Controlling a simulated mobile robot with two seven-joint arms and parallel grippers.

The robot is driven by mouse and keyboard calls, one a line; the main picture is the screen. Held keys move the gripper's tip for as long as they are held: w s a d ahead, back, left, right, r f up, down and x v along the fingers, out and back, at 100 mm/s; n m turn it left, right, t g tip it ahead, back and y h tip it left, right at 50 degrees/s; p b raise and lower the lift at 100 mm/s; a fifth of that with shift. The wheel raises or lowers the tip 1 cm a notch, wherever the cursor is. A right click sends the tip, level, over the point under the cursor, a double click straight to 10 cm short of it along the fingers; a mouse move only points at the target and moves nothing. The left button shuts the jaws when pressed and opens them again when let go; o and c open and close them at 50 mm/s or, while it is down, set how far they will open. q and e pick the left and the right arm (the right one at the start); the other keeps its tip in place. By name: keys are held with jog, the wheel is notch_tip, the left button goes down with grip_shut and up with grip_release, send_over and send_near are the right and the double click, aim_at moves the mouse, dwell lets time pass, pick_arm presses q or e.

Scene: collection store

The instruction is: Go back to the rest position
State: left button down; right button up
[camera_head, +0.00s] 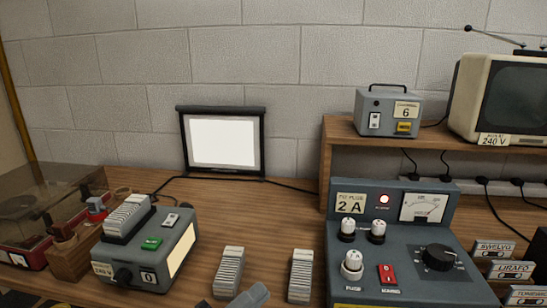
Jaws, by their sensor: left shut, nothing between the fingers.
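My left gripper (256,293) shows only at the bottom edge, as a grey tip in front of the slide stacks. It looks shut and empty. It is low over the front of the wooden table (290,215), between two upright stacks of pale slides, the left stack (229,270) and the right stack (300,275). Whether it touches either stack I cannot tell. Most of the left arm is out of the picture. My right gripper is not in view.
A grey slide projector (135,262) stands at left beside a clear-lidded case (40,185). A small screen (222,140) stands at the back. At right are a grey power unit (405,255), cassettes (510,270), and a shelf (345,130) with a grey box (388,112) and television (480,100). The table's middle is clear.

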pick_arm(q)
jog(key=s+a+f+n+t+y, duration=0.1)
jog(key=s+a+f+n+y, duration=0.1)
jog(key=a+f+n+y, duration=0.45)
jog(key=s+a+f+n+t+y, duration=0.1)
jog(key=a+f+n+y, duration=0.3)
jog(key=f+n, duration=0.45)
jog(key=s+a+f+n+g+y, duration=0.4)
jog(key=s+a+f+n+g, duration=0.1)
jog(key=s+f, duration=0.6)
jog(key=shift+s+a+f+n+y, duration=0.15)
jog(key=shift+s+a+n+y, duration=0.35)
jog(key=shift+n, duration=0.7)
